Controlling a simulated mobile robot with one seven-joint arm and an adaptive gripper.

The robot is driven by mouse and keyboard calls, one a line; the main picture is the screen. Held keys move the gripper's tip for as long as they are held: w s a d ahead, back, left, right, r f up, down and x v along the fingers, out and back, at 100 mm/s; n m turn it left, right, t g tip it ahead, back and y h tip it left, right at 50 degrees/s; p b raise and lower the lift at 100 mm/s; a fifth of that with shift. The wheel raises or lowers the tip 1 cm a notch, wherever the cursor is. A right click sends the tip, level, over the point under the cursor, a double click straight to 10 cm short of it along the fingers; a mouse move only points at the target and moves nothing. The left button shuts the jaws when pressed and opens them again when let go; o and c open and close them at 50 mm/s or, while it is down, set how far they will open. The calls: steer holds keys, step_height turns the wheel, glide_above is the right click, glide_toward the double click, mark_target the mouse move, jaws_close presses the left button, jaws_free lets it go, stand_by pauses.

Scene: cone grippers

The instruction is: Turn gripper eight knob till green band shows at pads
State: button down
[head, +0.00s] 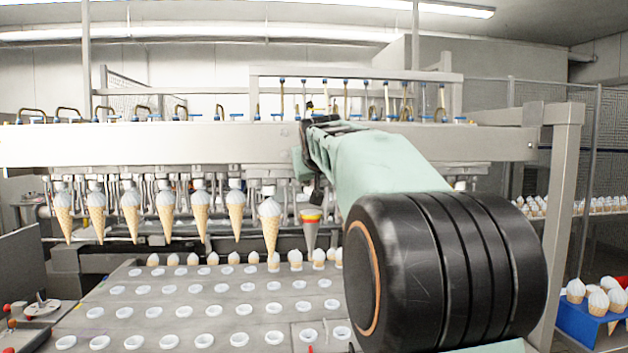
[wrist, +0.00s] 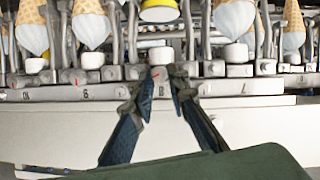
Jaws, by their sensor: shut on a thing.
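In the wrist view, my gripper (wrist: 161,84) has its two dark fingers closed in from both sides on the gripper eight knob (wrist: 160,75), a small metal piece with a red mark. The number 8 label (wrist: 161,91) shows between the fingers. A white round cap (wrist: 161,55) sits beyond the knob. The station's grey test cone (head: 310,236) hangs in the head view with yellow and red bands near its top; a yellow band (wrist: 158,14) also shows in the wrist view. I see no green on it. The pads around the cone are partly hidden by my arm.
Waffle cones with white tops hang in a row (head: 165,212) left of the test cone. A grey tray with white-rimmed holes (head: 180,300) lies below. Neighbouring knobs flank my fingers, by labels 9 (wrist: 85,95) and 7 (wrist: 243,88). A beam (head: 150,143) runs across.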

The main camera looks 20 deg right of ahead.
stand_by(0.4)
steer(key=c, duration=1.9)
jaws_free()
steer(key=v, duration=0.7)
steer(key=shift+s+a+r, duration=0.1)
steer(key=shift+s+a, duration=0.05)
steer(key=shift+s, duration=0.05)
